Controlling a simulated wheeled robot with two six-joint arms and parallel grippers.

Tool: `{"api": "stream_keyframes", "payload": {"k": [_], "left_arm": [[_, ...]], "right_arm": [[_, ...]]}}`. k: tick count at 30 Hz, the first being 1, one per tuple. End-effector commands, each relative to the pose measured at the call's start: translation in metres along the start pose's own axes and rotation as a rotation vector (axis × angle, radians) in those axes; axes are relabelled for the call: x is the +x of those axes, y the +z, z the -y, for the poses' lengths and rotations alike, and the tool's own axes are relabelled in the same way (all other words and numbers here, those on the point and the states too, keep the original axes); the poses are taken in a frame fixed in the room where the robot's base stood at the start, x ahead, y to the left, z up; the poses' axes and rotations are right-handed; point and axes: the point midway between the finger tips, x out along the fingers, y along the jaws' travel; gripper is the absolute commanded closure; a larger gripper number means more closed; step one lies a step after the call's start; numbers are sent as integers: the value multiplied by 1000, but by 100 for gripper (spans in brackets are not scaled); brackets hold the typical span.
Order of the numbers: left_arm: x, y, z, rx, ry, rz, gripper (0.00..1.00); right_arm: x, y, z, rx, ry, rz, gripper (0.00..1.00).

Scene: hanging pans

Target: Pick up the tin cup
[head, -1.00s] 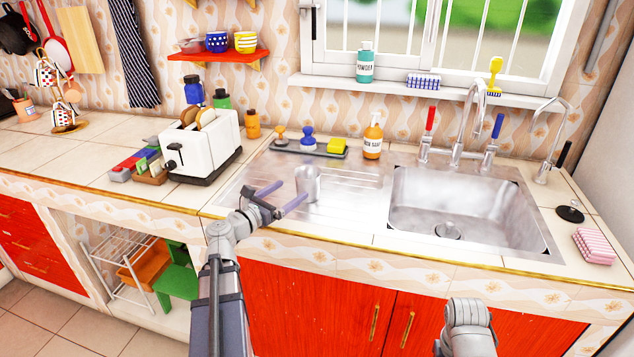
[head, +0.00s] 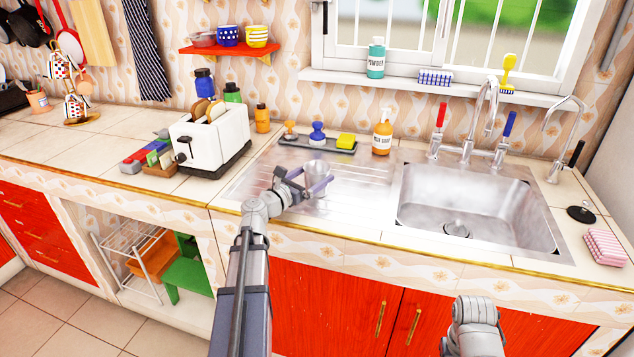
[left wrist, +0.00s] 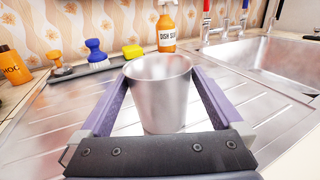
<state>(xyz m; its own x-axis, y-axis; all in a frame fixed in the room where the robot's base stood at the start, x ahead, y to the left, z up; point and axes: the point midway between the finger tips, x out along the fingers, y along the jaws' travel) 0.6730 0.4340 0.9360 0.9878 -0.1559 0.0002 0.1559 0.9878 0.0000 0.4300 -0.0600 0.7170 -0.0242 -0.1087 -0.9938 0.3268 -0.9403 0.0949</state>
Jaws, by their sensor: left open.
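The tin cup (head: 314,172) is a plain silver metal cup standing upright on the ribbed metal drainboard, left of the sink. In the left wrist view the cup (left wrist: 158,92) stands between the two purple fingers. My left gripper (head: 306,181) is open around the cup, one finger on each side. A narrow gap seems to show beside the cup's lower part; near the rim I cannot tell whether the fingers touch it. In the head view the gripper hides part of the cup. Of my right arm only a grey link shows at the bottom; its gripper is not in view.
Behind the cup is a grey tray (head: 296,143) with brushes and a yellow sponge (head: 346,141). An orange soap bottle (head: 382,133) stands right of it. A white toaster (head: 209,140) stands to the left. The sink basin (head: 470,205) is on the right. The drainboard between cup and sink is clear.

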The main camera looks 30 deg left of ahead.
Motion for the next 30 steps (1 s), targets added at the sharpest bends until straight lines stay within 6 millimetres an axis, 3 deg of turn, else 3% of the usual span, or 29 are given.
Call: {"api": "stream_keyframes", "payload": {"k": [9,17,30], "left_arm": [[44,-2,-2,0,-1,0,0],[46,-2,-1,0,0,0,1],[46,-2,-1,0,0,0,51]], "right_arm": [[2,0,0,0,0,0,50],[2,0,0,0,0,0,50],[2,0,0,0,0,0,50]]}}
